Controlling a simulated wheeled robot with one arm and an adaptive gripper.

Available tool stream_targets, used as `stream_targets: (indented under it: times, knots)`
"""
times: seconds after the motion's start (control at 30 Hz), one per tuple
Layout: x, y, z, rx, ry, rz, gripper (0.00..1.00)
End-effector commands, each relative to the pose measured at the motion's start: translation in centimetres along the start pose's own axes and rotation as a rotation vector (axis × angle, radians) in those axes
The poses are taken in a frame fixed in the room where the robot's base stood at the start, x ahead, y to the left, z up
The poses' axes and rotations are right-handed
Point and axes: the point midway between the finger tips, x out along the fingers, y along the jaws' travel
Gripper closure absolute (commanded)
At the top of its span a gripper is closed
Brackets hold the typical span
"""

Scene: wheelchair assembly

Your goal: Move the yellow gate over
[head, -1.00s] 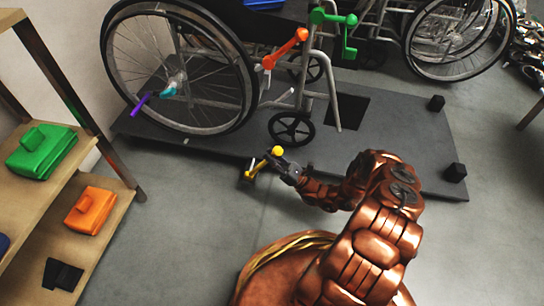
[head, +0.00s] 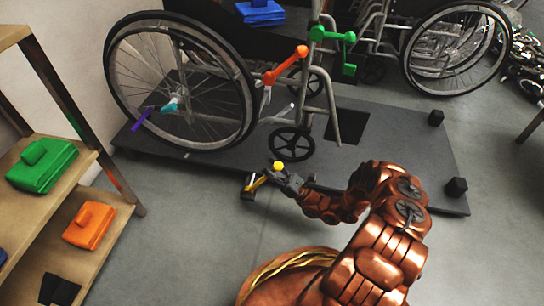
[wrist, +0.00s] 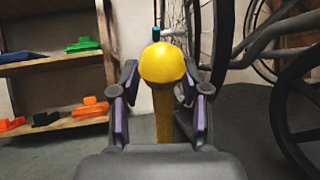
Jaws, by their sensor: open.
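The yellow gate (head: 258,182) is a lever with a round yellow knob, standing at the near edge of the dark platform below the wheelchair's small front wheel. In the wrist view its knob (wrist: 162,64) and post stand upright between my two fingers. My gripper (head: 281,175) is at the knob from the right in the head view. In the wrist view my gripper (wrist: 160,98) is open, with a finger on each side of the post. Gaps seem to show at both sides. The lever's base is hidden in the wrist view.
The wheelchair (head: 215,90) stands on the dark platform (head: 400,180), with an orange lever (head: 285,65) and a green handle (head: 347,38). A wooden shelf (head: 107,190) with a green case (head: 42,165) and an orange case (head: 88,225) is at left. The grey floor between is clear.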

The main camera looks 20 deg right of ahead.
Motion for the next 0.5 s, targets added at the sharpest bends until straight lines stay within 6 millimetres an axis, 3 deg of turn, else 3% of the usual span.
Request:
stream_targets:
  times: [0.5]
  knots:
    - [2.5, 0.4, 3.4, 0.000, -0.002, 0.001, 0.55]
